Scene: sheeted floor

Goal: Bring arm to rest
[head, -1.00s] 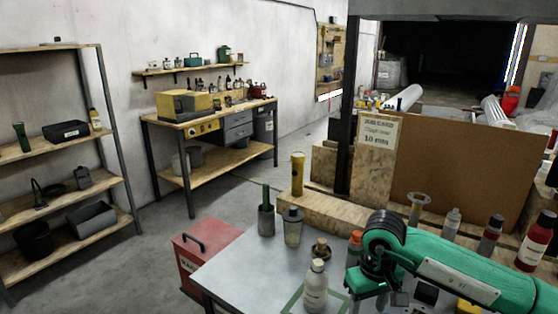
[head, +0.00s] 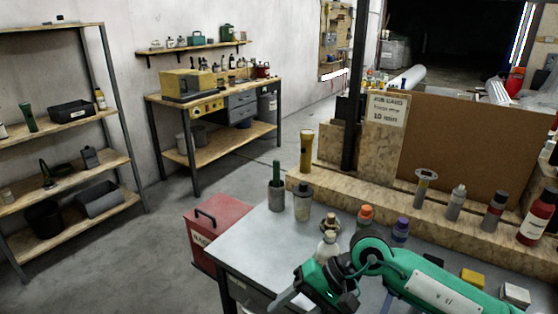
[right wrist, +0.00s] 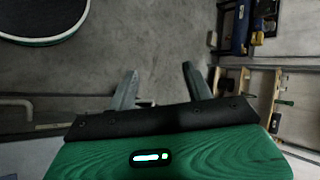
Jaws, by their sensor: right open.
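My right arm, green with black joints, comes in from the right in the head view, over the grey table (head: 258,236). Its gripper (head: 282,300) points down and left by the table's front part. In the right wrist view the two grey fingers (right wrist: 160,88) stand apart, with only concrete floor showing between them. The gripper is open and empty. A white bottle (head: 327,245) stands behind the arm, its lower part hidden. My left gripper is not in view.
A green-handled tool in a holder (head: 276,195), a grey bottle (head: 303,203), an orange-capped bottle (head: 364,217) and a purple-capped bottle (head: 400,230) stand near the arm. A red box (head: 216,222) is left of the table. Floor further left is clear.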

